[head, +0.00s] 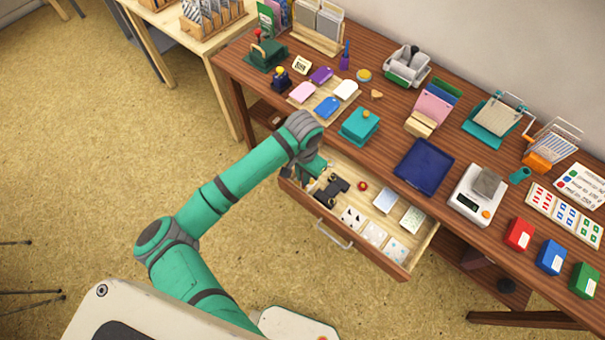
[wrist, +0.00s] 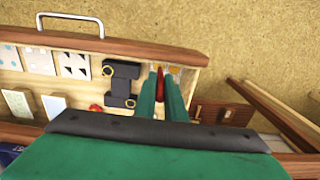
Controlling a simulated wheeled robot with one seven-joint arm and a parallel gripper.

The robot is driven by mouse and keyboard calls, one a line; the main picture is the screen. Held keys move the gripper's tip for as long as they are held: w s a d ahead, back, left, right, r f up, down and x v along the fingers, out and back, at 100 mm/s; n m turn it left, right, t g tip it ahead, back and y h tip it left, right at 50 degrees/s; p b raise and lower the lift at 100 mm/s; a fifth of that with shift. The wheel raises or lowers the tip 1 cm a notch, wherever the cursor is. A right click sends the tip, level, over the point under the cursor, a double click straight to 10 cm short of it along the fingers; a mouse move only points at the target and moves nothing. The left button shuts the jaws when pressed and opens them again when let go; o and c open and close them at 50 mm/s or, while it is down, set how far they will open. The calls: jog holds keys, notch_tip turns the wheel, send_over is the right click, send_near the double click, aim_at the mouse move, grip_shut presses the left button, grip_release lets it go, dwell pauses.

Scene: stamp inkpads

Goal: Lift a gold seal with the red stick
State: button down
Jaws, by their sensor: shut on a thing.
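My gripper (wrist: 163,82) points down into the left end of the open drawer, its two green fingers shut on a slim red stick (wrist: 160,84) in the wrist view. Small gold pieces (wrist: 174,70) show right at the fingertips, in the drawer's corner; they look like gold seals, partly hidden by the fingers. I cannot tell whether the stick touches them. In the head view my gripper (head: 317,168) hides the stick and most of that corner.
The drawer (head: 401,270) also holds a black stand (wrist: 122,84), a red ball (head: 362,186), white cards and pale pads. Its wooden side wall is close to my fingers. The tabletop above carries a teal box (head: 360,126), a blue tray (head: 423,167) and a scale (head: 477,194).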

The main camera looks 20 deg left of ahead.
jog(key=shift+d, duration=0.2)
jog(key=shift+a, duration=0.1)
jog(key=shift+w+f, duration=0.15)
jog(key=shift+f, duration=0.1)
dwell(0.4)
jog(key=shift+a, duration=0.15)
jog(key=shift+d+f, duration=0.2)
jog(key=shift+d, duration=0.05)
jog(key=shift+a+f, duration=0.1)
dwell(1.0)
